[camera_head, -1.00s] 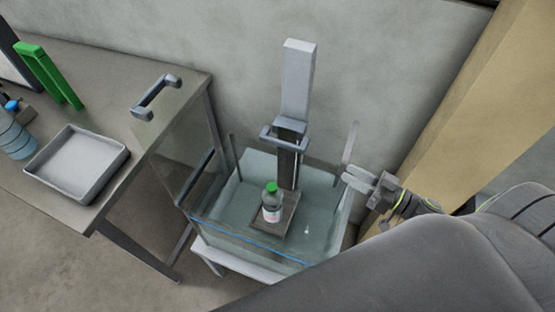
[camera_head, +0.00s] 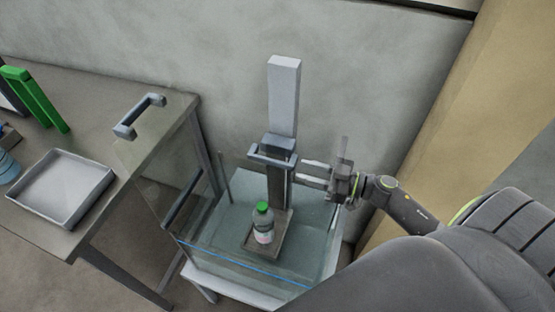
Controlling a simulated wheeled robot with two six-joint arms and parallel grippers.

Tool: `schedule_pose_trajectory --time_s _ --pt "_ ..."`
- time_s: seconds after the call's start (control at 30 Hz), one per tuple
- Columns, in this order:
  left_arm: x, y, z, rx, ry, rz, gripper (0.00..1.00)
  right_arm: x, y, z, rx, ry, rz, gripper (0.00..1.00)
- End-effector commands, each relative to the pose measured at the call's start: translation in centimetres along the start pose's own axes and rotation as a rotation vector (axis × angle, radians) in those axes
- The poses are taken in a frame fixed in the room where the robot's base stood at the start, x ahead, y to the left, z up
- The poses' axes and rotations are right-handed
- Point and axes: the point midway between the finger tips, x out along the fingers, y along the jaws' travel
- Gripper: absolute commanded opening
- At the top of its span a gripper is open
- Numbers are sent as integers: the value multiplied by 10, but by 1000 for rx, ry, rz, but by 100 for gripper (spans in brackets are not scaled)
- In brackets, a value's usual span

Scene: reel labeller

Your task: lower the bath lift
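The bath lift has a pale upright column (camera_head: 283,95) with a dark grey carriage handle (camera_head: 272,157) partway down it. Its small brown platform (camera_head: 277,243) is low in the clear-walled bath (camera_head: 315,230). A bottle with a green cap (camera_head: 263,224) stands upright on the platform. My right gripper (camera_head: 303,173) comes in from the right, above the bath. Its two fingers are apart, with nothing seen between them. They point left, close to the column and just right of and slightly below the handle. I cannot tell whether they touch the column. My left gripper is not in view.
A table on the left holds a grey tray (camera_head: 62,187), a green stand (camera_head: 36,100) and a partly cut-off blue bottle (camera_head: 8,168). The wall is close behind.

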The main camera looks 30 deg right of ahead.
Motion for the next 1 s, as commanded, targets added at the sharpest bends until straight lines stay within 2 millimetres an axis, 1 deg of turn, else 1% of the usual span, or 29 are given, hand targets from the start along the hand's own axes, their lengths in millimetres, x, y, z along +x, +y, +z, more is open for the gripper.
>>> schedule_pose_trajectory --time_s 0.03,0.2,0.3,0.4,0.6,0.83,0.87,1.0 --pt "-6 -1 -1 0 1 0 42 12 0 -4 1 6 1 32" --pt "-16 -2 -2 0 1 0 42 48 0 -4 2 5 1 32" --pt "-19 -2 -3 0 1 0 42 64 0 -3 3 4 0 32" --pt "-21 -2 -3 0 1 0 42 76 0 -2 1 3 0 32" --pt "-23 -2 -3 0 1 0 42 86 0 0 1 1 0 32" --pt "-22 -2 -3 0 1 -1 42 86 0 0 1 0 0 32" --pt "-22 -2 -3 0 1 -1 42 86 0 0 1 0 0 30" --pt "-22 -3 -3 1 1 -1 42 86 0 0 1 0 0 12"
